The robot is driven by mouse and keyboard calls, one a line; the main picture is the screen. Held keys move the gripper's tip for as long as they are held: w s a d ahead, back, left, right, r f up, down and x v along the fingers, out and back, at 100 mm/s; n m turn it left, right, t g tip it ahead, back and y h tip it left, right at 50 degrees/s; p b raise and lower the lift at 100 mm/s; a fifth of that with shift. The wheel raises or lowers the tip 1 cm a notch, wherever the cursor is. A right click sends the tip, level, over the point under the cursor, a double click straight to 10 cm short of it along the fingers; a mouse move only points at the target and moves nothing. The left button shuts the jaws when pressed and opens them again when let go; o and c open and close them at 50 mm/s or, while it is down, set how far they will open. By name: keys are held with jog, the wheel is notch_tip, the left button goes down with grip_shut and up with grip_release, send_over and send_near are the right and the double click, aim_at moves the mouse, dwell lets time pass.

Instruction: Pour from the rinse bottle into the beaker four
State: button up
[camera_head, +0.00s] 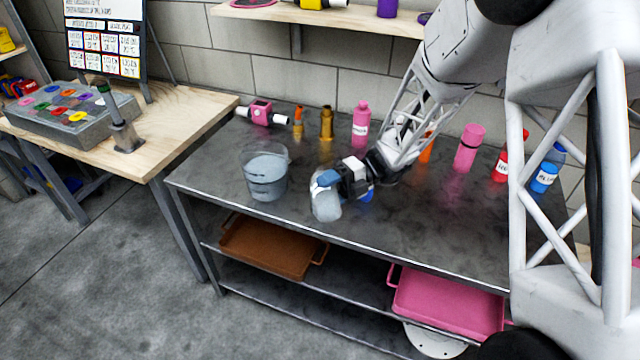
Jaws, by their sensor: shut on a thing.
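My gripper (330,182) is shut on a pale, cloudy container (327,206), which looks like the rinse bottle. The fingers cover its upper part, and I cannot read any label on it. It is low over the dark metal bench, near the front edge; I cannot tell whether it touches the bench. A wide, open, see-through grey vessel (266,178), which looks like the beaker, stands upright to its left, a small gap away. Its number cannot be read.
A pink valve-like part (261,113), an amber bottle (326,123) and a labelled pink bottle (361,128) stand along the back. Another pink bottle (468,148) and a blue container (544,177) are on the right. The bench (420,235) front right is clear.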

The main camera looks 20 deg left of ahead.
dwell(0.4)
jog(key=shift+s+f+n, duration=0.1)
jog(key=shift+n, duration=0.3)
jog(key=shift+f+n+t, duration=0.4)
jog(key=shift+f+n, duration=0.1)
jog(key=shift+s+d+f+n+t, duration=0.1)
jog(key=shift+f+n+t, duration=0.15)
jog(key=shift+f, duration=0.3)
jog(key=shift+s+d+f+n+t, duration=0.1)
jog(key=shift+f+n+t, duration=0.15)
jog(key=shift+f, duration=0.25)
jog(key=shift+f, duration=0.2)
